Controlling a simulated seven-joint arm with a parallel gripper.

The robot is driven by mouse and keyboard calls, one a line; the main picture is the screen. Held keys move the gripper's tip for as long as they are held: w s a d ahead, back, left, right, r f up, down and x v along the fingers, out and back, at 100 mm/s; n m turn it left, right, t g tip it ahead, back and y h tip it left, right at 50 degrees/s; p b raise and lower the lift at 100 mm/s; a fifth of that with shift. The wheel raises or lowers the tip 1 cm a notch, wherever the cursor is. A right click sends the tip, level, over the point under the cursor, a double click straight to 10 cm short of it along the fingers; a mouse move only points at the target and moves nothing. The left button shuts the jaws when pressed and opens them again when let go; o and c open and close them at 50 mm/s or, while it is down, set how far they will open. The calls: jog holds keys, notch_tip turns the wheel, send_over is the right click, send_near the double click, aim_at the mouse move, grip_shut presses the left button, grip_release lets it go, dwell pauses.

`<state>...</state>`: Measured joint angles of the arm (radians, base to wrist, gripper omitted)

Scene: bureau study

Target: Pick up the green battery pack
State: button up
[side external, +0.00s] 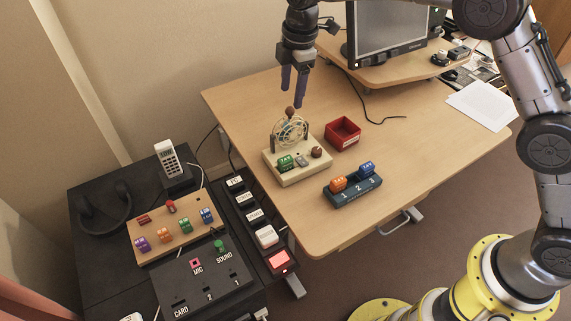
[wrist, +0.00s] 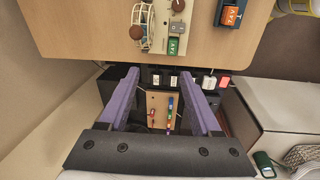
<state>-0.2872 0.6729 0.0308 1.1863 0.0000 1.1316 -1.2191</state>
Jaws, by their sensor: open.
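A green battery pack (side external: 285,162) sits in the front of a cream device (side external: 293,176) with a wire-cage drum on the wooden table. It also shows at the top of the wrist view (wrist: 174,46), with white lettering on it. Another green block (side external: 185,225) sits on a tan board on the black cabinet. My gripper (side external: 294,98) is open and empty, pointing down, well above the table near the drum. In the wrist view its purple fingers (wrist: 159,74) are apart with nothing between them, and the device lies beyond their tips.
A blue rack (side external: 350,193) numbered 1 to 3 holds an orange and a blue pack. A red open box (side external: 343,133) stands behind it. The tan board (side external: 150,245) carries several coloured blocks. A monitor (side external: 390,30) stands at the back.

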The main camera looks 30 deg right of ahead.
notch_tip(320, 180, down, 8)
jog(key=a+f+g, duration=0.1)
jog(key=a, duration=0.2)
send_over(285, 159)
jog(key=shift+n, duration=0.3)
notch_tip(285, 159, down, 6)
jog(key=shift+a+f, duration=0.1)
jog(key=shift+f, duration=3.1)
grip_shut()
